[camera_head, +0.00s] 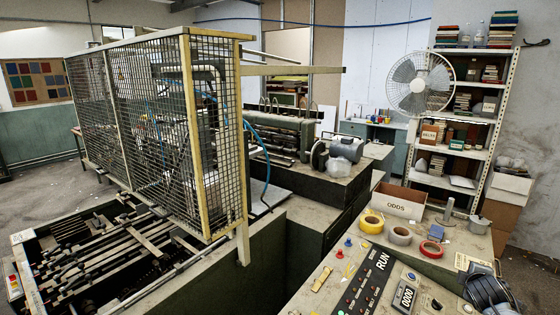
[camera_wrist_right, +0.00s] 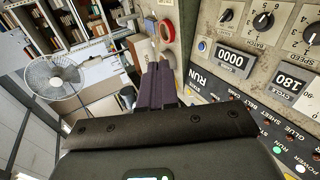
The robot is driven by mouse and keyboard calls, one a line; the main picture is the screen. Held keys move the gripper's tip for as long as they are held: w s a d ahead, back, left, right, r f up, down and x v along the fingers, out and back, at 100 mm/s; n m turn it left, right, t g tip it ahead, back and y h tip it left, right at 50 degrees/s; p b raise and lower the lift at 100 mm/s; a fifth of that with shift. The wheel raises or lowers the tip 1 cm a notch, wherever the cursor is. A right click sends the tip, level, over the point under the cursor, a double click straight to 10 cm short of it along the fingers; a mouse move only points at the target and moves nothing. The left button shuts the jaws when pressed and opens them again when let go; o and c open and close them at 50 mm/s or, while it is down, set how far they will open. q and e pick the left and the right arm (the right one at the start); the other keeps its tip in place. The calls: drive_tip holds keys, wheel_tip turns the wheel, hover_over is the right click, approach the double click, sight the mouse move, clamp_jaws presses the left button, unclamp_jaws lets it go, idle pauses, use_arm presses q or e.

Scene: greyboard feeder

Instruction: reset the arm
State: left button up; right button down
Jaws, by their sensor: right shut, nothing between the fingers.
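My right gripper (camera_wrist_right: 158,68) shows in the right wrist view. Its dark fingers lie side by side, shut, with nothing seen between them. They point toward the worktop beside the control panel (camera_wrist_right: 268,88); I cannot tell how far above it they are. In the head view the same control panel (camera_head: 375,284), marked RUN, is at the bottom right. I cannot make out either gripper in the head view. My left gripper is not in view.
In the head view a wire-mesh guard (camera_head: 150,120) stands over the machine at left. Yellow (camera_head: 371,222), white (camera_head: 400,236) and red (camera_head: 431,249) tape rolls and an ODDS box (camera_head: 398,206) are on the worktop. A fan (camera_head: 418,84) and shelves (camera_head: 455,130) stand behind.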

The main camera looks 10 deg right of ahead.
drive_tip(key=s+f+m+g, duration=0.65)
drive_tip(key=s+m, duration=0.25)
drive_tip(key=m, duration=0.3)
drive_tip(key=s+a+f+n+y, duration=0.2)
drive_tip(key=s+a+f, duration=0.3)
drive_tip(key=a, duration=0.5)
drive_tip(key=s+a+f+n+t+y, duration=0.1)
drive_tip(key=s+a+f, duration=0.4)
drive_tip(key=a, duration=0.4)
drive_tip(key=s+a+f+n+y, duration=0.2)
drive_tip(key=s+a+f, duration=0.35)
drive_tip(key=a, duration=0.45)
drive_tip(key=s+a+r+m+y, duration=0.1)
drive_tip(key=s+a+r+y, duration=0.1)
drive_tip(key=s+a, duration=0.5)
drive_tip(key=s+a+r+y, duration=0.2)
drive_tip(key=s+a, duration=0.2)
drive_tip(key=s, duration=0.4)
wheel_tip(320, 180, up, 18)
drive_tip(key=p, duration=1.9)
drive_tip(key=shift+w+h, duration=0.3)
